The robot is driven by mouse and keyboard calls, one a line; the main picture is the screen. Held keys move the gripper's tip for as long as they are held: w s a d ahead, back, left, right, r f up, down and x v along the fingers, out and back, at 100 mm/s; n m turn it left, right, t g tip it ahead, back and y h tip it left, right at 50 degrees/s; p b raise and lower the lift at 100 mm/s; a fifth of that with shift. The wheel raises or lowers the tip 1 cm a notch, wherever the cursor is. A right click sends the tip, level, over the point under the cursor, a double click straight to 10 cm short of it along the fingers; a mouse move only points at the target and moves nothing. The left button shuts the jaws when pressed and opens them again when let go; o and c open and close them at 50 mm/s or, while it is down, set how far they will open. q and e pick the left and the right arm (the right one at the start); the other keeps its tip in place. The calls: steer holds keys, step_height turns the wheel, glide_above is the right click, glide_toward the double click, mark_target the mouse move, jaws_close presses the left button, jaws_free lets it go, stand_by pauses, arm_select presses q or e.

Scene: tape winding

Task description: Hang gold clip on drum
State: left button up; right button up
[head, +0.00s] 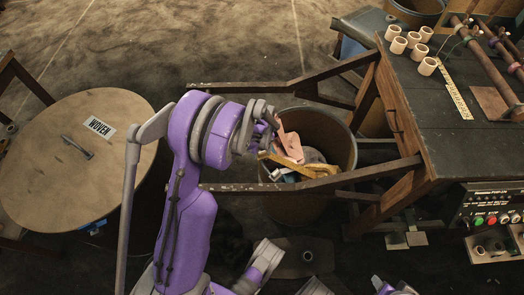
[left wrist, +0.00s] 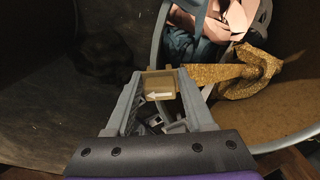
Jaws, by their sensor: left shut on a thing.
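The drum (head: 348,145) is a round open bin in the middle of the head view, with cloth scraps (head: 290,145) inside. My left gripper (head: 270,148) is at its upper left rim, partly hidden by the wrist. In the left wrist view the left gripper (left wrist: 160,88) is shut on a small gold clip (left wrist: 160,80) with a white arrow mark. The drum's pale rim (left wrist: 160,35) runs down to the clip. I cannot tell whether the clip sits over the rim or just beside it. My right gripper is not in view.
A wooden frame arm (head: 240,87) passes behind the drum and another (head: 330,181) in front. A dark bench (head: 460,125) with pale rolls (head: 414,40) stands at right. A round "WOVEN" lid (head: 60,170) is at left. A speckled gold strip (left wrist: 235,75) lies inside the drum.

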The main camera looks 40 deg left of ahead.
arm_select(q)
steer(key=o, duration=1.4)
step_height(320, 180, up, 11)
steer(key=p, duration=0.3)
steer(key=shift+f, duration=0.1)
